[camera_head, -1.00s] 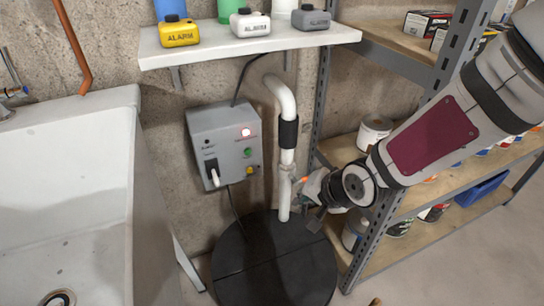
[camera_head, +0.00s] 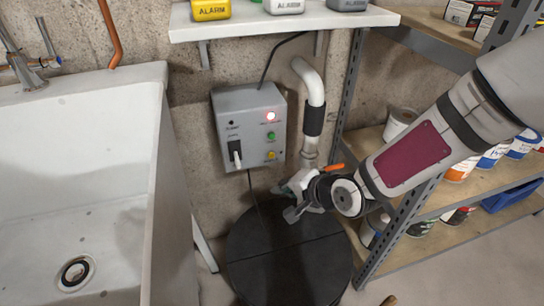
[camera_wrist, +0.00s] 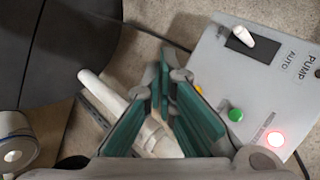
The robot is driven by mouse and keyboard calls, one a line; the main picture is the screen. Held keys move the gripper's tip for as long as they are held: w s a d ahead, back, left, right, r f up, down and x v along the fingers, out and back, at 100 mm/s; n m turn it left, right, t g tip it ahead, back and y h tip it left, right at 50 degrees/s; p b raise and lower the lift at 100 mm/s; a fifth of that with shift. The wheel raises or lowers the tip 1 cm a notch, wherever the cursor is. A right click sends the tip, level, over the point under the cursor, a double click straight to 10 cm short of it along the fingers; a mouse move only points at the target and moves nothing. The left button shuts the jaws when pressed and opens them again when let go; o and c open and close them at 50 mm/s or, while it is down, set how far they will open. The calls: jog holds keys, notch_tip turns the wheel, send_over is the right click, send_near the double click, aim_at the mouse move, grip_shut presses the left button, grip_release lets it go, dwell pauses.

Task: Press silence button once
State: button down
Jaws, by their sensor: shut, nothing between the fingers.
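A grey control box (camera_head: 222,107) hangs on the wall, with a lit red lamp (camera_head: 270,116), a green button (camera_head: 271,136), a yellow button (camera_head: 271,155) and a white-levered switch (camera_head: 236,154). No silence label is readable. The wrist view shows "PUMP" and "AUTO" on the box (camera_wrist: 225,65), the green button (camera_wrist: 235,115), the red lamp (camera_wrist: 275,139) and part of the yellow button (camera_wrist: 198,89). My gripper (camera_head: 287,201) is shut and empty, below and right of the box, apart from it. Its teal-padded fingers (camera_wrist: 165,78) also show in the wrist view.
A white pipe (camera_head: 316,90) rises right of the box, close behind my gripper. A round black lid (camera_head: 285,260) lies below. Yellow, white and grey alarm units (camera_head: 211,10) sit on the shelf (camera_head: 300,23) above. A sink (camera_head: 110,170) stands left, a metal rack (camera_head: 385,235) right.

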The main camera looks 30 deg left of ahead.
jog(key=w+a, duration=0.5)
jog(key=a, duration=0.1)
dwell(0.3)
jog(key=shift+w+a, duration=0.1)
jog(key=shift+w, duration=0.05)
dwell(1.2)
jog(key=shift+w+a, duration=0.2)
jog(key=shift+a, duration=0.05)
jog(key=shift+w+a, duration=0.3)
dwell(0.9)
dwell(0.3)
jog(key=shift+s+d, duration=0.55)
jog(key=shift+d, duration=0.1)
jog(key=shift+s+d+p, duration=0.35)
jog(key=shift+s+d, duration=1.3)
jog(key=shift+d, duration=0.25)
